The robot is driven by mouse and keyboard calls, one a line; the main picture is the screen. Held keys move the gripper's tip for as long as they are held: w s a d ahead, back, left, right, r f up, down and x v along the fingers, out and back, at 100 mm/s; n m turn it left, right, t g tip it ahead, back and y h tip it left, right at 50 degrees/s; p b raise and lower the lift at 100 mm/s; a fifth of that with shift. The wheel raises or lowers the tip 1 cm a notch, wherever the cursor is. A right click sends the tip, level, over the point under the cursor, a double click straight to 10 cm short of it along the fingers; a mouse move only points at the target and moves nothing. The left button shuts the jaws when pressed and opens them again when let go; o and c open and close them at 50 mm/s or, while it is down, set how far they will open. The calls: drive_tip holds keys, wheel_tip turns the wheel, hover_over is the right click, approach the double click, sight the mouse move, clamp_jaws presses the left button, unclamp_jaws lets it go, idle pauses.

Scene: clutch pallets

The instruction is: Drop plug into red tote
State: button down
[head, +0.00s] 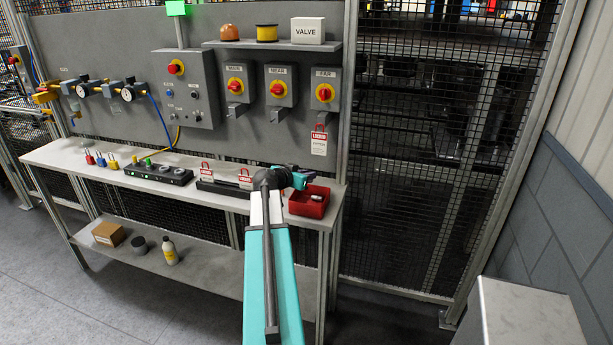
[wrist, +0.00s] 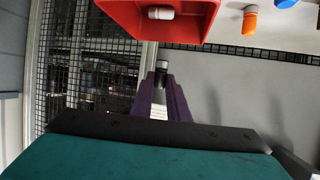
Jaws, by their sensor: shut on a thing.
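The red tote (head: 294,207) sits at the right end of the bench. In the wrist view the tote (wrist: 188,32) is at the top, with a pale grey-white plug (wrist: 160,13) lying inside. My gripper (head: 303,178) is at the tote, partly in front of its back edge in the head view. In the wrist view my gripper's purple fingers (wrist: 161,85) are shut on a small dark plug with a grey end (wrist: 161,66). The held plug shows just outside the tote's edge in that view; its height above the bench is unclear.
An orange plug (wrist: 249,20) and a blue one (wrist: 285,3) stand on the bench beside the tote. A lock rack (head: 225,186) and a black socket block (head: 158,173) are further left. A panel with red-knobbed switches (head: 278,88) rises behind. Wire-mesh fence (head: 420,180) stands right.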

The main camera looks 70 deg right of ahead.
drive_tip(key=shift+f, duration=2.75)
drive_tip(key=c, duration=1.6)
unclamp_jaws()
drive_tip(key=shift+c, duration=0.2)
drive_tip(key=shift+b+v, duration=0.45)
drive_tip(key=shift+v, duration=0.75)
drive_tip(key=b+v, duration=0.3)
drive_tip(key=v, duration=0.8)
drive_tip(key=shift+a, duration=0.2)
drive_tip(key=shift+r, duration=0.1)
